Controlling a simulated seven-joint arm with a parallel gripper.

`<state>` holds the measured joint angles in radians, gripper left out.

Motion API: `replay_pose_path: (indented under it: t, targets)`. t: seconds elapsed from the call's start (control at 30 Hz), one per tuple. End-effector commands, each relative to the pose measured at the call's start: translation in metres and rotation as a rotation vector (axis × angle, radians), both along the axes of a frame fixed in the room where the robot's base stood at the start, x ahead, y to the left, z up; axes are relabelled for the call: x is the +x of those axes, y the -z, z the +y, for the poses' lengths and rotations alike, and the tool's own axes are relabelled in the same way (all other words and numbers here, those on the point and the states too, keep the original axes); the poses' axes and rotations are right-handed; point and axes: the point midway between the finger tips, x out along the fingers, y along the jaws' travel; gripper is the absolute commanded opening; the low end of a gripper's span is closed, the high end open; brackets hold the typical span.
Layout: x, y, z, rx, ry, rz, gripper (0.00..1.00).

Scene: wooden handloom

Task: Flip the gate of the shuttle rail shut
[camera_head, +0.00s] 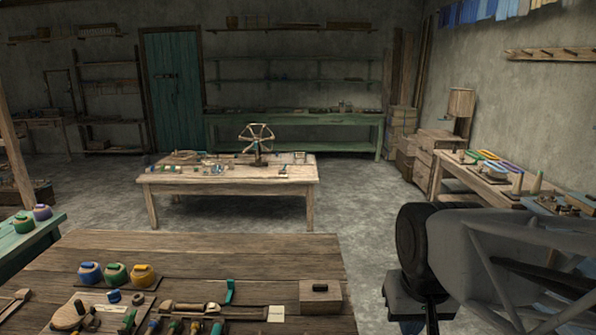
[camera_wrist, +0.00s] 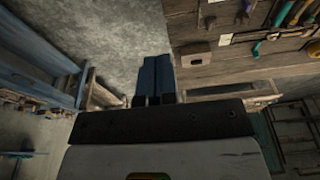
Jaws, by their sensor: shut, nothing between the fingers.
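A long wooden rail-like piece (camera_head: 250,312) lies across the front of the near workbench in the head view. An upright green flap or lever (camera_head: 230,291) stands at it, and may be the gate; its exact state is too small to tell. In the wrist view a small teal piece (camera_wrist: 257,47) beside the rail at the upper right may be the same part. My gripper (camera_wrist: 153,83) is shut and empty, its two dark blue fingers side by side. It is over the floor beside the bench edge, apart from the rail. In the head view my arm fills the lower right.
A farther table (camera_head: 240,182) carries a winding wheel (camera_head: 257,140). Open floor (camera_head: 365,215) lies between the tables.

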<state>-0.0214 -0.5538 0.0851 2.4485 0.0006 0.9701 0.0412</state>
Motion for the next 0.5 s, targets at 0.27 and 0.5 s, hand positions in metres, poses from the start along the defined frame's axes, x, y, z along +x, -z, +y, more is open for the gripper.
replay_pose_path:
  t: [0.27, 0.5]
  targets:
    - [-0.038, 0.015, -0.01, -0.013, 0.002, -0.036, 0.0]
    - [-0.044, 0.019, -0.011, -0.015, 0.002, -0.041, 0.0]
